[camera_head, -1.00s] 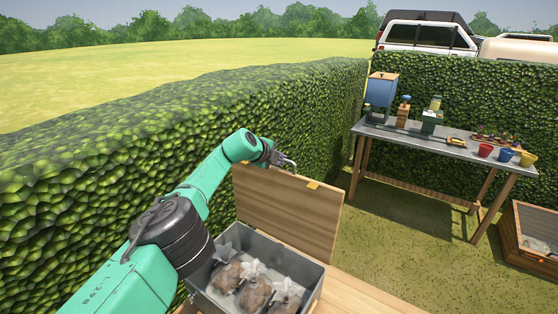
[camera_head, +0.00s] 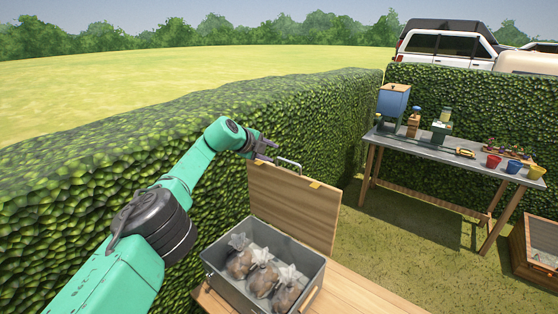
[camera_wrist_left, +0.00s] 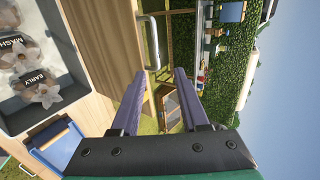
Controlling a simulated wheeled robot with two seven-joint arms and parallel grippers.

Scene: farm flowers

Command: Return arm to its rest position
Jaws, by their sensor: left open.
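My left arm reaches in from the left in the head view, with its left gripper (camera_head: 266,148) just above the top left of the open wooden lid (camera_head: 295,205). In the left wrist view the gripper (camera_wrist_left: 158,82) has its two dark purple fingers apart with nothing between them. The lid stands upright at the back of a grey box (camera_head: 217,272). A metal handle (camera_head: 289,162) sits on the lid, close to the gripper; it also shows beyond the fingertips in the left wrist view (camera_wrist_left: 152,42). My right gripper is not in view.
The box holds bags (camera_head: 262,278) and stands on a wooden bench (camera_head: 350,290). A tall hedge (camera_head: 150,140) runs close behind my left arm. A work table (camera_head: 425,148) with pots and containers stands at the right; a wooden crate (camera_head: 520,250) is near it. Grass lies between.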

